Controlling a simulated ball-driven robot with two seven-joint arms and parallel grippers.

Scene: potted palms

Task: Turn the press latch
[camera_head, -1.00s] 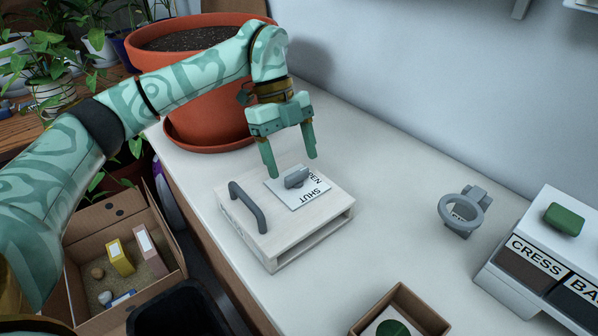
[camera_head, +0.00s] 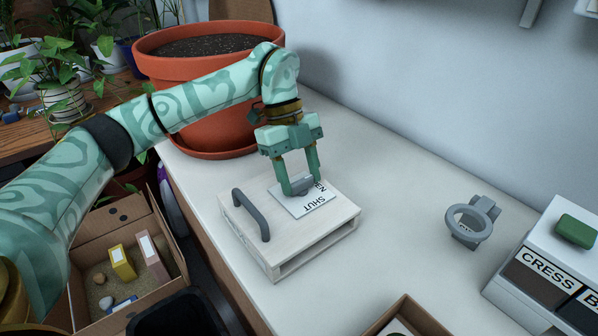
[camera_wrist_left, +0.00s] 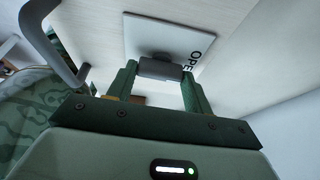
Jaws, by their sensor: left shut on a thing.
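The press (camera_head: 335,235) is a pale wooden box on the white counter, with a dark grey bar handle (camera_head: 252,216) on its left side. A white plate lettered SHUT and partly hidden OPEN (camera_head: 312,206) lies on its top. The grey latch knob (camera_head: 303,185) stands on this plate. My left gripper (camera_head: 302,184) points down, with its green fingers on either side of the knob. In the left wrist view the grey latch knob (camera_wrist_left: 160,68) sits between the two fingers, and the gripper is shut on it. My right gripper is not in view.
A large terracotta pot (camera_head: 160,75) stands behind the press. A grey ring-shaped fixture (camera_head: 470,220) and a box labelled CRESS (camera_head: 545,272) are at right. A cardboard box (camera_head: 90,225) is below left. Bare counter lies between press and ring.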

